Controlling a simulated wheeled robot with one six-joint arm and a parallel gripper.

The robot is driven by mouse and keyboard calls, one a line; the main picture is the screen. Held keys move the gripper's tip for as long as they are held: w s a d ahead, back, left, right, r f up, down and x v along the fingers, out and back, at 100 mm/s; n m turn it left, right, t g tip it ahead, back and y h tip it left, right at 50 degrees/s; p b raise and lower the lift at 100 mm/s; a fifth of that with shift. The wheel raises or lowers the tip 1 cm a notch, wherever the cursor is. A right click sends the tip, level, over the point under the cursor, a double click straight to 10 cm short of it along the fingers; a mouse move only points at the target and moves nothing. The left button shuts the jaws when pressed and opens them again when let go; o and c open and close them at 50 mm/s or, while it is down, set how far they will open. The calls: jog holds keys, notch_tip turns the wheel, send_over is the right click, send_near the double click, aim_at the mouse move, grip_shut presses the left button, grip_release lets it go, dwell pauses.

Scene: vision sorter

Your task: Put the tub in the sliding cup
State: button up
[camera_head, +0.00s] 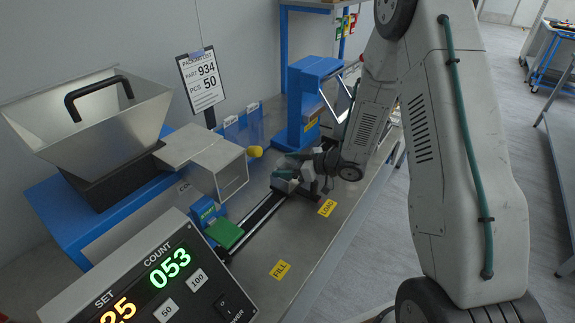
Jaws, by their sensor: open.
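My gripper (301,178) is open, low over the far end of the black slide rail (257,216), beside the yellow LOAD label (327,208). A small grey-teal piece (285,174) is at the jaws; I cannot tell whether it is the tub or part of the gripper. The sliding cup is not clearly seen; a dark holder (294,190) under the jaws at the rail's end may be it. My wrist and the small size hide whether anything stands in it.
A metal hopper (90,110) and square chute (207,160) stand left of the rail. A counter box (150,275) reads COUNT 053 at front left. A green pad (224,233) lies by the rail. A blue machine (310,100) stands behind. The bench near FILL (280,270) is clear.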

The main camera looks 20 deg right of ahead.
jog(key=v, duration=1.2)
jog(key=w+d+r+m+h, duration=0.2)
jog(key=w+d+r+h, duration=0.15)
jog(key=r+h, duration=0.35)
jog(key=s+d+r+m+g+h, duration=0.1)
jog(key=s+d+r+m+h, duration=0.25)
jog(key=s+r+h, duration=0.45)
jog(key=s+a+r+m+g+y, duration=0.1)
jog(key=s+a, duration=0.3)
jog(key=s, duration=0.4)
jog(key=s+a+r+m+g+y, duration=0.1)
jog(key=s+a+r+g+y, duration=0.1)
jog(key=s, duration=0.7)
jog(key=s+a+r+m+g+y, duration=0.1)
jog(key=s+a+r+m+g, duration=0.1)
jog(key=s+a, duration=0.4)
jog(key=s+r+g, duration=0.1)
jog(key=s+g, duration=0.1)
jog(key=s, duration=0.1)
jog(key=shift+r+y, duration=0.3)
jog(key=shift+y, duration=0.1)
jog(key=shift+a, duration=0.1)
